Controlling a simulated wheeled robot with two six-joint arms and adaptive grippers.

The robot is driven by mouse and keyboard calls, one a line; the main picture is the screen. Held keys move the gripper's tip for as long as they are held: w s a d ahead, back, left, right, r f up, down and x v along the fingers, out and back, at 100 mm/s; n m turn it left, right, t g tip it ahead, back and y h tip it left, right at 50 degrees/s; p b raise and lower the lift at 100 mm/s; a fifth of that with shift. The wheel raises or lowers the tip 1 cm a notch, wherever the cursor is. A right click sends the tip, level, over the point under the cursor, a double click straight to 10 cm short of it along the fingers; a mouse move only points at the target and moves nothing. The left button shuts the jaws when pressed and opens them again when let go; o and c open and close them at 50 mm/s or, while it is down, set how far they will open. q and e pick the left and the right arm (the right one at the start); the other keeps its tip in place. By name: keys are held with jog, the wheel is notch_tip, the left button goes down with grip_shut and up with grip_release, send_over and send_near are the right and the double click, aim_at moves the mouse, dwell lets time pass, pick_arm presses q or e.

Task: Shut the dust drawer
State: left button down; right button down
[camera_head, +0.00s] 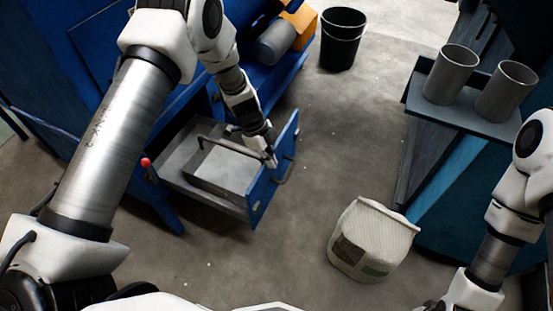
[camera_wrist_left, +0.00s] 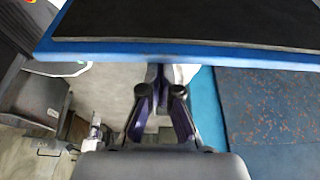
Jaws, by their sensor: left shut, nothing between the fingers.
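The dust drawer stands pulled out of the blue machine (camera_head: 60,60) in the head view. It has a grey tray (camera_head: 185,178) with a bar across it and a blue front panel (camera_head: 262,200) with a dark handle (camera_head: 285,170) on its outer face. My left gripper (camera_head: 271,160) is shut and empty, pointing down by the top of the front panel; whether it touches the panel I cannot tell. In the left wrist view my left fingers (camera_wrist_left: 158,80) meet below a blue-edged dark panel (camera_wrist_left: 180,48). My right gripper is out of view; only its arm shows.
A white sack (camera_head: 372,238) stands on the floor right of the drawer. A black bin (camera_head: 342,40) is at the back. Two grey cylinders (camera_head: 452,75) stand on a shelf (camera_head: 425,110) at right.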

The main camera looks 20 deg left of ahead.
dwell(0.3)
pick_arm(q)
jog(key=w+a+b, duration=0.1)
jog(key=a+b, duration=0.3)
jog(key=a, duration=1.9)
jog(key=shift+w+b, duration=0.3)
jog(key=shift+w, duration=0.1)
jog(key=shift+d, duration=0.15)
